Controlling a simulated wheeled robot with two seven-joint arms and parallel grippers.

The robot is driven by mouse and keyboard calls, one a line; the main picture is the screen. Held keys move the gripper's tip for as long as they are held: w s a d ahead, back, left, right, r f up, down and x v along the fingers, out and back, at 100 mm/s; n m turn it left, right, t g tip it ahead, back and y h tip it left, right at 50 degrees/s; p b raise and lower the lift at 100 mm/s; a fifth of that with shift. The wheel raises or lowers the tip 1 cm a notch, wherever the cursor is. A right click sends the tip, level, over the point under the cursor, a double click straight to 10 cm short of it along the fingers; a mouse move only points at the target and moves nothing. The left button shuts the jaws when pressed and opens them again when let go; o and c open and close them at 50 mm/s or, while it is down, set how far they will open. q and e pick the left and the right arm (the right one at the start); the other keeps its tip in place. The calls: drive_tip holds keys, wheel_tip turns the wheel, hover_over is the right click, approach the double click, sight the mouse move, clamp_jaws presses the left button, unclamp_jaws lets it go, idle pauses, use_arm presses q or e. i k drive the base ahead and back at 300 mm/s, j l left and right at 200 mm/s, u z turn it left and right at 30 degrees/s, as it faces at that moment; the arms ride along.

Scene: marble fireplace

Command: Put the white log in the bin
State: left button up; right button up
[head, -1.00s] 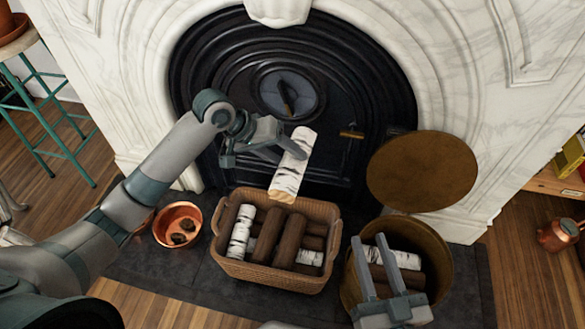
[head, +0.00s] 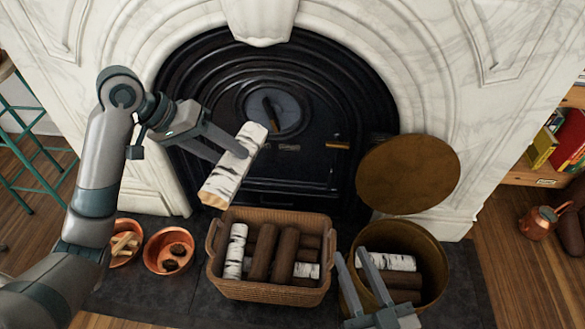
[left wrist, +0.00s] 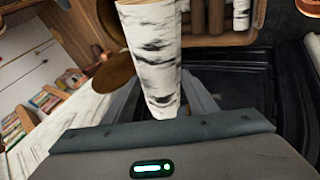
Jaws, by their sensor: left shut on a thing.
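My left gripper (head: 232,148) is shut on a white birch log (head: 226,180), held tilted in the air above and behind the wicker basket's left side. The log (left wrist: 150,50) also shows between the fingers in the left wrist view. The brass bin (head: 436,300) stands at the right of the hearth; a white log (head: 392,262) and dark logs lie in it. Its round lid (head: 407,172) stands raised behind it. My right gripper (head: 351,253) has its fingers apart with nothing between them, by the bin's left rim.
The wicker basket (head: 265,290) holds several dark logs and white ones. Two copper bowls (head: 168,250) sit left of it. The black fireplace front (head: 330,185) is behind. A copper jug (head: 540,222) and a bookshelf are at the far right.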

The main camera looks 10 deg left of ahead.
sight(399, 278)
drive_tip(key=z, duration=0.45)
drive_tip(key=i+j+z, duration=0.1)
drive_tip(key=z, duration=0.3)
drive_tip(key=j+z, duration=0.15)
drive_tip(key=z, duration=0.3)
drive_tip(key=i+j+z, duration=0.1)
drive_tip(key=z, duration=0.3)
